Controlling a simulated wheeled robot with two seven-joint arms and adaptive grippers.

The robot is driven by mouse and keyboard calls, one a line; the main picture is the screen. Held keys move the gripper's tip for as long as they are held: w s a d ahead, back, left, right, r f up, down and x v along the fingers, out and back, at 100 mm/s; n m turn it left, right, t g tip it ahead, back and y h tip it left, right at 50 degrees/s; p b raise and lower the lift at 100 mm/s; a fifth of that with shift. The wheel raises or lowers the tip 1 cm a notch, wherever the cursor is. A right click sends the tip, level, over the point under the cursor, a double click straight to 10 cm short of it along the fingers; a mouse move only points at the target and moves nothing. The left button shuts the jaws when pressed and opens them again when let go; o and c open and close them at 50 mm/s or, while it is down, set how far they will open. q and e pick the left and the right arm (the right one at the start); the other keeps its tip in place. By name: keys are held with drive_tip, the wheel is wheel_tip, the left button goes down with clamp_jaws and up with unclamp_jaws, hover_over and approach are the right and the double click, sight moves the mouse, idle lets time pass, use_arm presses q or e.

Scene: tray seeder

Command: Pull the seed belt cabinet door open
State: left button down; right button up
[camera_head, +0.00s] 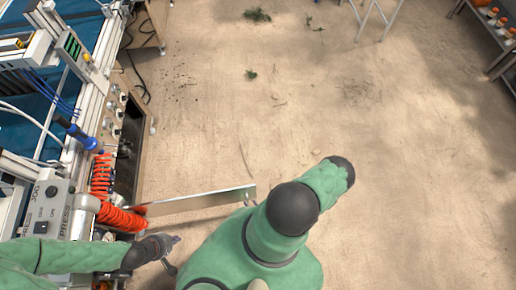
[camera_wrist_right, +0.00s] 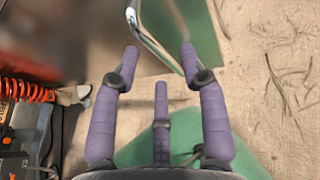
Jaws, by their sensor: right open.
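The cabinet door (camera_head: 195,202) shows in the head view as a thin, pale panel. It stands out from the cabinet side (camera_head: 128,150) into the floor space, swung open. In the right wrist view, a curved metal handle (camera_wrist_right: 148,38) runs just beyond my right gripper (camera_wrist_right: 160,58), close to its right finger; I cannot tell whether they touch. The purple fingers are spread, with nothing held between them. In the head view the right gripper is hidden, and the right arm lies near the door's free end. My left gripper (camera_head: 172,254) is open and empty, below the door near the cabinet.
An orange coiled hose (camera_head: 120,217) hangs at the cabinet near the door's hinge side. A control box with buttons (camera_head: 50,205) is at the left. A shelf with orange-topped bottles (camera_head: 495,18) stands far right. The floor (camera_head: 300,100) in the middle is largely clear.

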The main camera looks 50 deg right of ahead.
drive_tip(key=v, duration=0.8)
idle(0.4)
drive_tip(key=shift+s, duration=0.1)
idle(0.4)
